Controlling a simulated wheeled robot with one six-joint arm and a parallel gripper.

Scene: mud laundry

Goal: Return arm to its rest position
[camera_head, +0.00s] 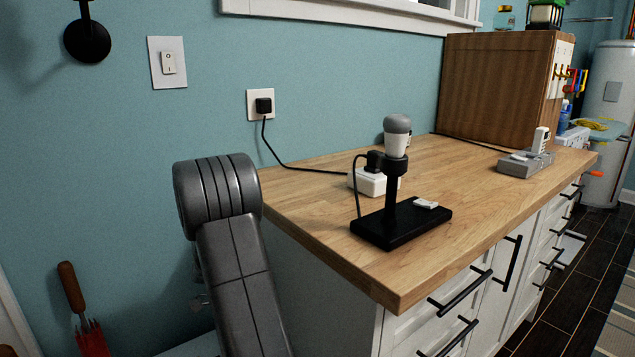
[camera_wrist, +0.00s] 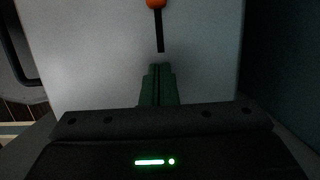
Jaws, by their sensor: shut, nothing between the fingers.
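My gripper (camera_wrist: 158,80) shows in the wrist view at the lower middle. Its two green fingers are together with nothing between them. A plain pale surface (camera_wrist: 90,60) lies beyond the fingers, and I cannot tell what it belongs to. In the head view my grey arm link rises at the lower left, beside the counter's left end; my gripper is out of that view.
A wooden counter (camera_head: 300,205) bears a black lamp stand (camera_head: 400,222) with a bulb, a white power block (camera_head: 368,183) and a grey device (camera_head: 524,166). A brown cabinet (camera_head: 490,85) stands behind. An orange-tipped dark rod (camera_wrist: 158,25) is ahead of my fingers.

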